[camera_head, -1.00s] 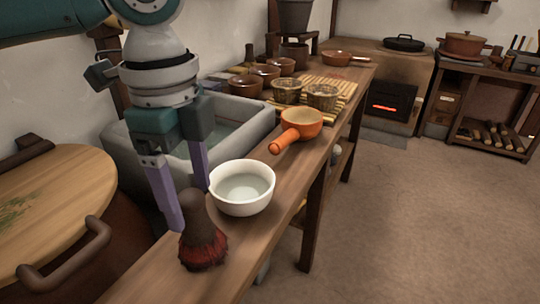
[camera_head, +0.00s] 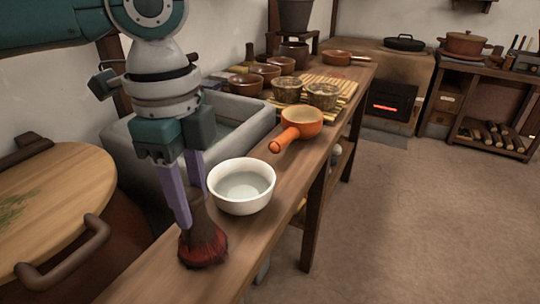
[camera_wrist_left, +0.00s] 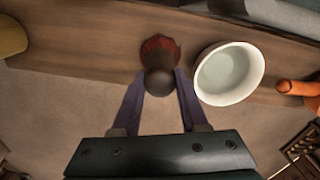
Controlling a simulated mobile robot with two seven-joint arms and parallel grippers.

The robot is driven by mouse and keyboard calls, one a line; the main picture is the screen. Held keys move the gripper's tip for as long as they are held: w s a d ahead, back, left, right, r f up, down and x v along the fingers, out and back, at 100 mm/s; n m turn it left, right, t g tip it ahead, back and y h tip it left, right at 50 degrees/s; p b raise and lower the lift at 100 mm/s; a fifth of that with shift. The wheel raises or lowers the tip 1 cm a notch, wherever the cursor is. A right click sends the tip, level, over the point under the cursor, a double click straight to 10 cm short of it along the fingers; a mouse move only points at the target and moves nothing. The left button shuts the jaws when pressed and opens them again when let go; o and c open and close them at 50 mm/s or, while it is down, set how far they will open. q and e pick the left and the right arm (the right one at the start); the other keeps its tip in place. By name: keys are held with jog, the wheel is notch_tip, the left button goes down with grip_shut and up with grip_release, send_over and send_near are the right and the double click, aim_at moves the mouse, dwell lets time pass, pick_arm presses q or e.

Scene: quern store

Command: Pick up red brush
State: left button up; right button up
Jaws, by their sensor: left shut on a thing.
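The red brush (camera_head: 203,249) stands on the wooden counter near its front end, with dark red bristles down and a brown handle up. My left gripper (camera_head: 194,212) comes down from above and is shut on the brush's handle, one purple finger on each side. In the left wrist view the round top of the brush (camera_wrist_left: 159,83) sits between the two fingertips (camera_wrist_left: 160,85), with red bristles showing behind it. The bristles appear to rest on the counter. My right gripper is not in view.
A white bowl (camera_head: 242,187) stands close to the right of the brush. An orange pan (camera_head: 301,122) is farther back on the counter (camera_head: 150,273). A grey stone basin (camera_head: 250,125) lies behind, and a round wooden lid (camera_head: 60,200) is at left. Open floor lies right.

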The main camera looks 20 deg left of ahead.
pick_arm(q)
grip_shut()
dwell(0.3)
jog(key=shift+r, duration=0.65)
notch_tip(320, 180, up, 19)
jog(key=p, duration=0.5)
jog(key=shift+f, duration=0.15)
